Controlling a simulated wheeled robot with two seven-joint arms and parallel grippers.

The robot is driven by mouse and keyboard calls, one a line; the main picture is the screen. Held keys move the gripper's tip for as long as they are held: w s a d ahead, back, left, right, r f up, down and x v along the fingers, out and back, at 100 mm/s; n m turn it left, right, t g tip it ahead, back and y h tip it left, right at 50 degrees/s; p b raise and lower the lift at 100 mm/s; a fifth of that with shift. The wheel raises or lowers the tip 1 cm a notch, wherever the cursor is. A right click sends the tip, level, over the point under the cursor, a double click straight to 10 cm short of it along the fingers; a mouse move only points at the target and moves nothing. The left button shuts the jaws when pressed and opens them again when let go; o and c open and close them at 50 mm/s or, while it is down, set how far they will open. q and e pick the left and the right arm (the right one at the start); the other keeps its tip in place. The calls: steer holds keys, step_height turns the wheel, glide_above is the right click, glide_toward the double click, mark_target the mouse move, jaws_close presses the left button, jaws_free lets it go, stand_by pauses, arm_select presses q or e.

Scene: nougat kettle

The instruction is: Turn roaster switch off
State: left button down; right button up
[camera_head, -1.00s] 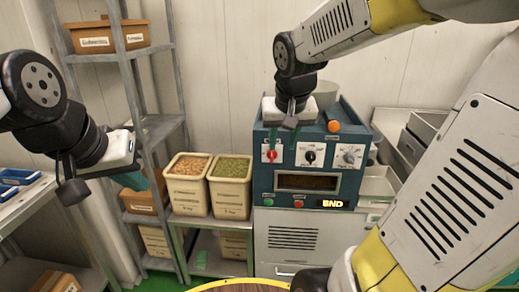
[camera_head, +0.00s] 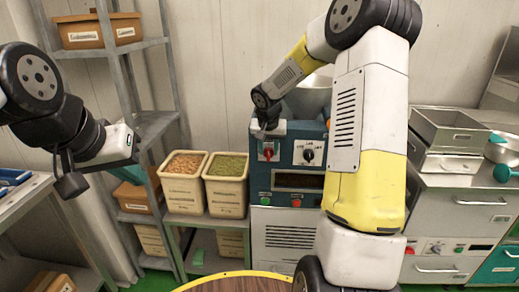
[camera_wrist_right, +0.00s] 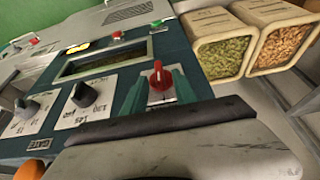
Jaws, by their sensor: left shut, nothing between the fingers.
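The blue roaster (camera_head: 259,181) stands against the back wall. Its red switch (camera_head: 268,152) sits at the upper left of the front panel, on a white plate. In the right wrist view the red switch (camera_wrist_right: 158,75) is close up, its handle pointing toward the picture's top. My right gripper (camera_head: 268,133) is just above the switch in the head view. In the right wrist view its two teal fingertips (camera_wrist_right: 157,92) appear spread on either side of the switch; contact cannot be told. My left gripper (camera_head: 72,185) is shut and empty at the far left, away from the roaster.
A black knob (camera_head: 308,154) is right of the switch; my right arm hides the panel beyond it. Bins of nuts (camera_head: 184,190) and green kernels (camera_head: 226,192) stand left of the roaster. A metal shelf (camera_head: 156,122) stands further left. Drawers and trays (camera_head: 450,130) are at right.

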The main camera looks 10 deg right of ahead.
steer(key=shift+x, duration=1.3)
jaws_close()
